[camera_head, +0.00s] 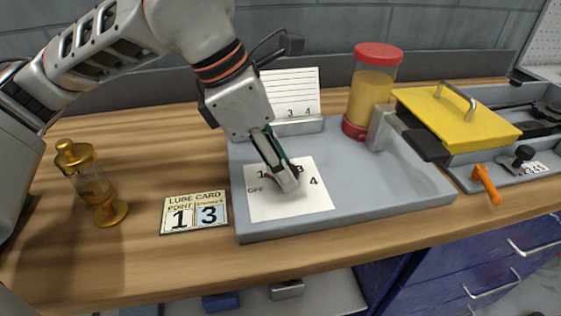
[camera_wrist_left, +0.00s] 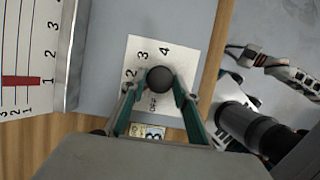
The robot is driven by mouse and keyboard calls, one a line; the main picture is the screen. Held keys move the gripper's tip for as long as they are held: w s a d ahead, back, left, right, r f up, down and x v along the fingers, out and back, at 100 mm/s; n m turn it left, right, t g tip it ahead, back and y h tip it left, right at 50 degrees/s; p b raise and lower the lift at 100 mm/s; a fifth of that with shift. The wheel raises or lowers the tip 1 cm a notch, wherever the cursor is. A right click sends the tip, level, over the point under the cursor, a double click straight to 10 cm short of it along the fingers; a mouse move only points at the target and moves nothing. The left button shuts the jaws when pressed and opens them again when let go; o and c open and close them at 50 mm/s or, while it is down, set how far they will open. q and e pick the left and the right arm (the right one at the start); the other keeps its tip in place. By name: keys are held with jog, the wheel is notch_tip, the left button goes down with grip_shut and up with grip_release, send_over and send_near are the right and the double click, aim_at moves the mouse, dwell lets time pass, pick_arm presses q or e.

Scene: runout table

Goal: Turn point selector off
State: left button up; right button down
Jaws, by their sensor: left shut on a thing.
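The point selector is a dark round knob (camera_wrist_left: 159,79) on a white dial plate (camera_head: 305,204) marked OFF and with numbers up to 4. The plate lies on a grey panel. My left gripper (camera_head: 288,183) reaches down over the plate, its fingers closed on the knob from both sides. It also shows in the wrist view (camera_wrist_left: 160,86). The fingers hide most of the knob in the head view. A bit of red shows beside them near the 1, but I cannot tell where the knob points.
A lube card (camera_head: 195,212) reading point 1 and 3 lies left of the grey panel (camera_head: 400,196). A brass oiler (camera_head: 93,186) stands further left. A red-capped grease jar (camera_head: 373,84), a yellow lid (camera_head: 455,116) and an orange lever (camera_head: 486,184) are to the right.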

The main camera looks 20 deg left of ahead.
jog(key=shift+s, duration=0.15)
pick_arm(q)
jog(key=shift+s+r+n+p, duration=0.1)
jog(key=shift+r+n+p, duration=0.05)
jog(key=shift+n+p, duration=0.15)
jog(key=shift+r+n+t+p, duration=0.1)
jog(key=shift+n+t+p, duration=0.2)
jog(key=shift+n+p, duration=0.2)
jog(key=shift+s+d+n+y+p, duration=0.1)
jog(key=shift+n+y+p, duration=0.4)
jog(key=shift+n, duration=0.3)
jog(key=shift+d+n+t+p, duration=0.1)
jog(key=shift+n+t+p, duration=0.35)
jog(key=shift+n, duration=0.45)
jog(key=n+y+p, duration=0.1)
jog(key=n, duration=0.1)
jog(key=shift+n, duration=0.3)
jog(key=shift+d+f+n+y, duration=0.1)
jog(key=shift+f+n+y, duration=0.1)
jog(key=shift+n+y, duration=0.3)
pick_arm(e)
jog(key=shift+s+d+r+h, duration=0.3)
jog(key=shift+s+d, duration=0.1)
jog(key=shift+d, duration=0.2)
pick_arm(q)
jog(key=shift+t, duration=0.25)
